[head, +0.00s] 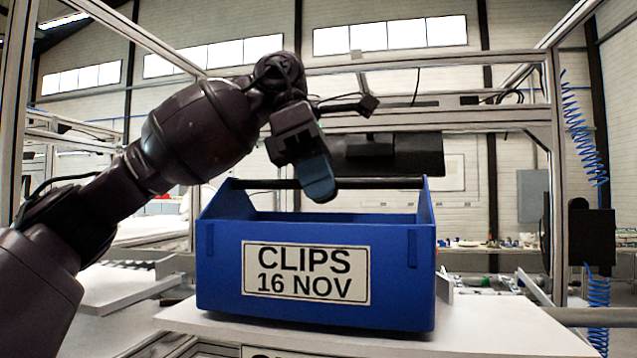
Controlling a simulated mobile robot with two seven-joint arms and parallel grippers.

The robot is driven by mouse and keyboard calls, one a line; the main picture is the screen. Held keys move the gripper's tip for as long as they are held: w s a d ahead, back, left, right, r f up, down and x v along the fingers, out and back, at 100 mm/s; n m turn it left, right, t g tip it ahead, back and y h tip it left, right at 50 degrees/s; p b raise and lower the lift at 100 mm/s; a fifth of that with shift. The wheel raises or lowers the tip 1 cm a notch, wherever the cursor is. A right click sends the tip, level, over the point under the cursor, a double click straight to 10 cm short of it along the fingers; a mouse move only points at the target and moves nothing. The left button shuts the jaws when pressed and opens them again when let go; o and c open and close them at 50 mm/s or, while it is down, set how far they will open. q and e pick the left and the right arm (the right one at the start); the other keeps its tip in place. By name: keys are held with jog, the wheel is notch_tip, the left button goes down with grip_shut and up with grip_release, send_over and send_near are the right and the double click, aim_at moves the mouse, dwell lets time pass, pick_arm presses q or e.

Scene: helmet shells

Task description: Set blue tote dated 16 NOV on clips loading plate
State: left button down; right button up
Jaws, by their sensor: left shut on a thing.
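The blue tote (215,262) carries a white label reading CLIPS 16 NOV. It is upright, with a dark bar handle (395,183) across its top. Its underside is on or just above a white plate (480,335); I cannot tell which. A sign on the plate's front edge is cut off by the bottom of the view. My left gripper (318,190) comes down from above and is shut on the handle near its middle. The far finger is hidden. My right gripper is not in view.
Aluminium frame posts (556,180) stand to the right, with blue coiled hoses (583,130) beyond. A dark monitor (390,155) is behind the tote. A pale panel (130,290) lies to the left. The plate's right part is clear.

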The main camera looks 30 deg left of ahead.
pick_arm(q)
jog(key=shift+f+b, duration=0.3)
jog(key=shift+f, duration=0.15)
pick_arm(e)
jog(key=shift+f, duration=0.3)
pick_arm(q)
jog(key=c, duration=1.1)
grip_release()
jog(key=shift+o, duration=0.2)
jog(key=s+p+v, duration=0.1)
jog(key=p+v, duration=0.1)
jog(key=v, duration=0.8)
jog(key=shift+w+r+p, duration=0.3)
jog(key=shift+w+r, duration=0.1)
jog(key=shift+w, duration=0.1)
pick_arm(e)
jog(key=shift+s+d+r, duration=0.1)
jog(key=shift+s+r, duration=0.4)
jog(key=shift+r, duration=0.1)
pick_arm(q)
jog(key=shift+a, duration=0.2)
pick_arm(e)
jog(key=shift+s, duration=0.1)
